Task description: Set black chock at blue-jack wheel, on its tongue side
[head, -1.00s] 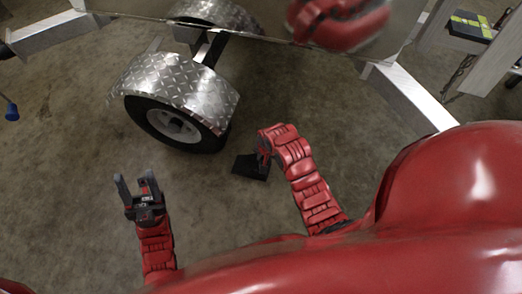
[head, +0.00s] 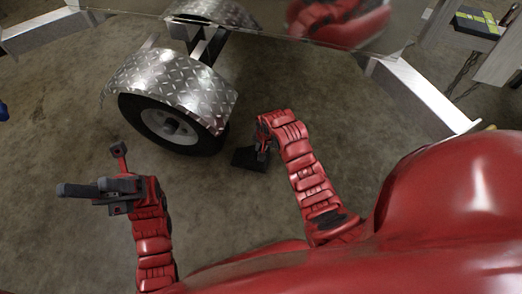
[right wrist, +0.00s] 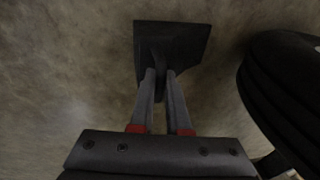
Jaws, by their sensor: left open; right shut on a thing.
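The black chock (head: 249,159) is just right of the trailer wheel (head: 172,125), with a small gap between them in the head view. My right gripper (head: 264,146) is shut on the chock's narrow upright part. In the right wrist view the chock (right wrist: 172,42) shows beyond my right fingers (right wrist: 160,76), and a dark tyre (right wrist: 285,95) stands to the right, apart from it. I cannot tell whether the chock touches the floor. My left gripper (head: 75,190) is open and empty, left of and below the wheel. A blue part (head: 3,111) shows at the left edge.
A diamond-plate fender (head: 175,85) covers the wheel's top. The trailer's metal side spans the top. An aluminium beam (head: 420,95) slants down at the right, with a black and yellow box (head: 477,22) beyond.

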